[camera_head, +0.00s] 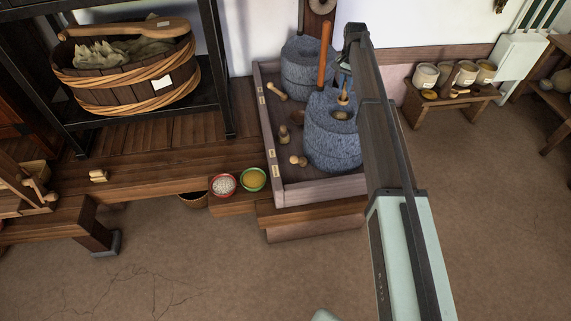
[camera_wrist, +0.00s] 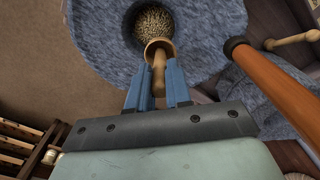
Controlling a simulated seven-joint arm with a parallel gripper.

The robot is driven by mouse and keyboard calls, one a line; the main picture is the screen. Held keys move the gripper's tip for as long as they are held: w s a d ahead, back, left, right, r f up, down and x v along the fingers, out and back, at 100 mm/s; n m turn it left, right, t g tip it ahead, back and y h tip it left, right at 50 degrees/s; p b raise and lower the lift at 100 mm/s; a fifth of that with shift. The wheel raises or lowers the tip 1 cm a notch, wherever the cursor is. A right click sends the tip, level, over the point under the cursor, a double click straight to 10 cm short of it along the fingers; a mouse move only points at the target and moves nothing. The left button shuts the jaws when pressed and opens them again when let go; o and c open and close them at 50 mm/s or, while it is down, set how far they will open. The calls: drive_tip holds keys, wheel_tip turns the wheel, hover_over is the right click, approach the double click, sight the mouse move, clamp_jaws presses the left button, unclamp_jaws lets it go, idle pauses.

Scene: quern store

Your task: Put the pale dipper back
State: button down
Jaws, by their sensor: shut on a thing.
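My gripper (camera_wrist: 158,78) is shut on the short handle of a pale wooden dipper (camera_wrist: 158,47) with a round cup. The dipper's cup is at the grain-filled hole in the top of a speckled grey quern stone (camera_wrist: 205,35); I cannot tell whether it touches the grain. In the head view my gripper (camera_head: 344,80) is above the front quern stone (camera_head: 330,150), and the dipper (camera_head: 343,99) shows as a small light piece below it. My arm hides part of the stone's right side.
A wooden tray (camera_head: 270,150) holds both stones and several small wooden pieces (camera_head: 298,160). An upright wooden handle (camera_head: 325,55) stands close left of my gripper. A red bowl (camera_head: 224,184) and a green bowl (camera_head: 253,179) sit front left. Pots (camera_head: 425,76) stand on a right bench.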

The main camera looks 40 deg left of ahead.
drive_tip(key=shift+s+d, duration=0.1)
drive_tip(key=s+d+f, duration=0.1)
drive_tip(key=s+d, duration=0.8)
drive_tip(key=d, duration=0.8)
drive_tip(key=s+d+f, duration=0.1)
drive_tip(key=s+d, duration=0.7)
drive_tip(key=d, duration=0.8)
drive_tip(key=s+d+f, duration=0.2)
drive_tip(key=s+d, duration=0.7)
drive_tip(key=d, duration=0.8)
drive_tip(key=s+a+f+n, duration=0.35)
drive_tip(key=s+a, duration=0.25)
drive_tip(key=a, duration=1)
drive_tip(key=s+a+f+n, duration=0.3)
drive_tip(key=s+a+f, duration=0.2)
drive_tip(key=a, duration=1.1)
drive_tip(key=s+a+f+n, duration=0.3)
drive_tip(key=s+a+f, duration=0.25)
drive_tip(key=a, duration=1.05)
drive_tip(key=a+f+m, duration=0.5)
drive_tip(key=a+m, duration=0.1)
drive_tip(key=a, duration=0.5)
drive_tip(key=shift+w+f, duration=0.15)
drive_tip(key=shift+f, duration=2.15)
drive_tip(key=shift+w+f, duration=0.15)
drive_tip(key=shift+f, duration=2.15)
